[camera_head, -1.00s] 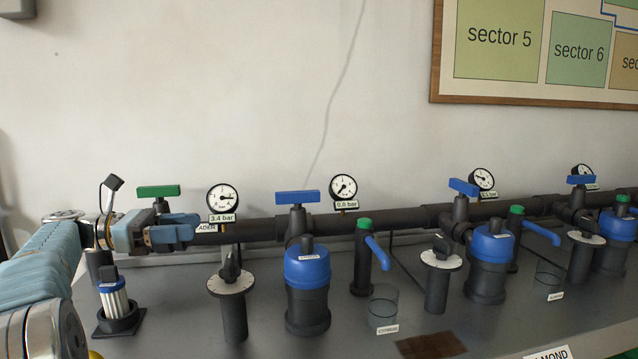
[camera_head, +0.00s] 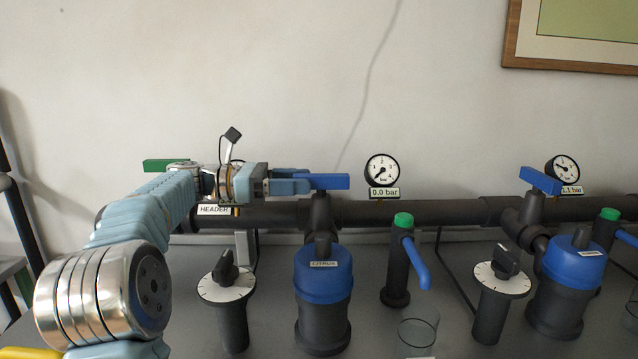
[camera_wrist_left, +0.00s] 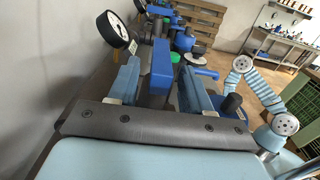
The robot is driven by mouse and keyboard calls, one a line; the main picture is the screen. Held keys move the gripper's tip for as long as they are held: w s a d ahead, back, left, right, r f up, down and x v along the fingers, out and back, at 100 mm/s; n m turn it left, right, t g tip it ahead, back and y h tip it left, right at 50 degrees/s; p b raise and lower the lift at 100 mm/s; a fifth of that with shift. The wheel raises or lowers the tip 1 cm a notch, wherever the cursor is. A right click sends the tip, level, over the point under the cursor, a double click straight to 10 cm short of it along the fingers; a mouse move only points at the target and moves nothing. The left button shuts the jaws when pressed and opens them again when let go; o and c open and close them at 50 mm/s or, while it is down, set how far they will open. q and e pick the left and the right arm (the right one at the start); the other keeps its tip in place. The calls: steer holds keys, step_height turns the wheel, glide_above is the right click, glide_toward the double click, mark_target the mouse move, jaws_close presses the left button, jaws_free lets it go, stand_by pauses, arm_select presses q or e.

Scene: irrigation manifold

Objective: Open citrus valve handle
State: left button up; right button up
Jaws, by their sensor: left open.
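The citrus valve's blue handle (camera_head: 328,181) tops a dark valve body on the pipe, left of a gauge reading 0.0 bar (camera_head: 382,170). The handle lies roughly along the pipe. My left gripper (camera_head: 303,184) comes in from the left at handle height, its fingers overlapping the handle's left end. In the left wrist view the handle (camera_wrist_left: 162,65) stands between the two spread fingers of my left gripper (camera_wrist_left: 158,78), with gaps on both sides. The gripper is open and holds nothing. My right gripper is not seen.
A green handle (camera_head: 165,165) is partly behind my left arm. Below the citrus valve stand a blue-capped filter (camera_head: 323,275), a dial post (camera_head: 226,285) and a green-topped tap (camera_head: 403,250). Another blue valve handle (camera_head: 540,181) is further right. The wall runs close behind the pipe.

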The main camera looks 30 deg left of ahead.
mark_target(318, 188)
arm_select(q)
steer(key=shift+x, duration=2.15)
jaws_close()
